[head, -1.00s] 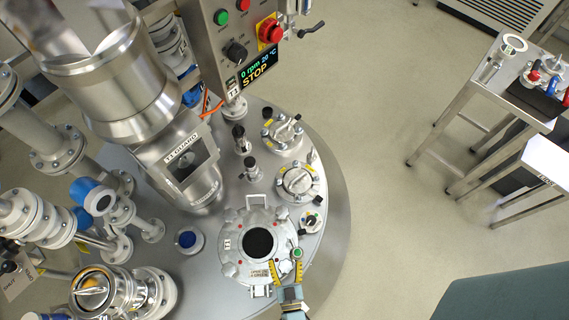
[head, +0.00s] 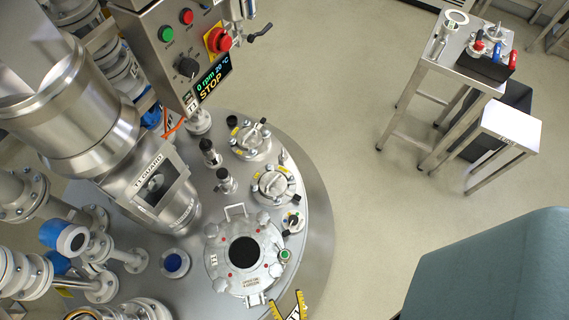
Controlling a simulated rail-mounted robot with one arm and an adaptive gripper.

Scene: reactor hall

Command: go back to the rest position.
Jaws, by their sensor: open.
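My gripper (head: 289,307) shows at the bottom edge of the head view, with its yellow-and-black fingertips spread apart. It is open and nothing shows between the fingertips. The rest of the gripper is cut off by the frame's edge. It is just below the round manway lid (head: 222,262) with a dark centre on the reactor top, and appears apart from it.
The steel reactor top (head: 318,205) carries several flanged ports. A control box (head: 150,50) with a STOP display hangs above it. Steel tables (head: 432,62) with tools and a white-topped stand (head: 512,125) are at upper right. Open floor (head: 350,150) lies between.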

